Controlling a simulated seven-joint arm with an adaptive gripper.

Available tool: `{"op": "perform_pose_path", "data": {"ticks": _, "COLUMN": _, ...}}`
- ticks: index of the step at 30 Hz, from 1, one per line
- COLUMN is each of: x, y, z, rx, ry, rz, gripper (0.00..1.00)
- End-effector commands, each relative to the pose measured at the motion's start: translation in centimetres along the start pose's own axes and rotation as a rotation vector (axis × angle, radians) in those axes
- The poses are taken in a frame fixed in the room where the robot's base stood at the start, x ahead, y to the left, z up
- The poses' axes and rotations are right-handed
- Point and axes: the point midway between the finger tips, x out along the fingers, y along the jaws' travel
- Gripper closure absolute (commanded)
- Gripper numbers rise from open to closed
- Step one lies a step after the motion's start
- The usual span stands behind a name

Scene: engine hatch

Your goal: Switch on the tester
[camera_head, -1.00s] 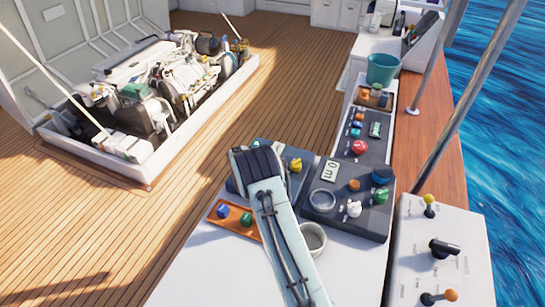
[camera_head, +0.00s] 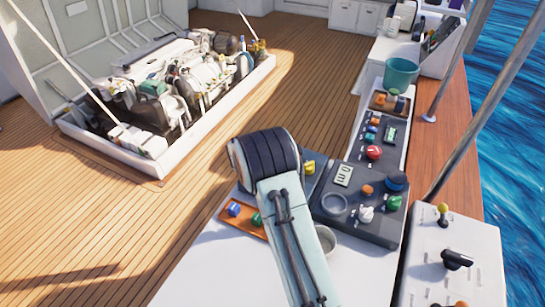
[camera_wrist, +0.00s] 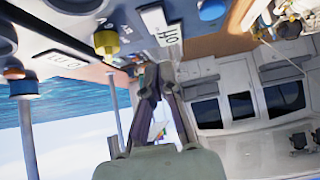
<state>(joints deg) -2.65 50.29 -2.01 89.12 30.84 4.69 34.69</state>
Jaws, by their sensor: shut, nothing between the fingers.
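Several control panels stand on the white counter (camera_head: 215,270); I cannot tell which one is the tester. A dark panel (camera_head: 385,236) carries a white label (camera_head: 343,175), a round dial (camera_head: 334,204), and orange, blue, white and green knobs. Left of it, partly behind my arm, a panel has a yellow knob (camera_head: 308,167). In the wrist view my gripper (camera_wrist: 160,72) is shut and empty. My arm hides the gripper in the head view.
Behind is a panel with a red knob (camera_head: 374,153), then a teal bucket (camera_head: 401,73). An orange tray (camera_head: 246,213) lies left of my arm. A white console (camera_head: 425,270) with levers is at right. The open engine hatch (camera_head: 165,158) is at left. Metal poles rise at right.

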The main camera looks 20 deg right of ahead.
Motion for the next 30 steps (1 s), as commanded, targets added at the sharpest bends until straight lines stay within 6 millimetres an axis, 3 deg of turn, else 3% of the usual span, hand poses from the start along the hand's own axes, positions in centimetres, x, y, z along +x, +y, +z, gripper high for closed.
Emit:
{"op": "perform_pose_path", "data": {"ticks": 3, "x": -2.6, "y": -0.1, "z": 0.3, "rx": -0.001, "ry": 0.001, "rz": -0.002, "gripper": 1.0}}
{"op": "perform_pose_path", "data": {"ticks": 10, "x": -5.5, "y": 0.1, "z": 0.7, "rx": 0.0, "ry": 0.002, "rz": 0.0, "gripper": 1.0}}
{"op": "perform_pose_path", "data": {"ticks": 23, "x": -5.9, "y": 0.1, "z": 0.7, "rx": 0.0, "ry": 0.007, "rz": 0.001, "gripper": 1.0}}
{"op": "perform_pose_path", "data": {"ticks": 30, "x": -5.4, "y": 0.0, "z": -0.4, "rx": -0.009, "ry": 0.134, "rz": -0.008, "gripper": 1.0}}
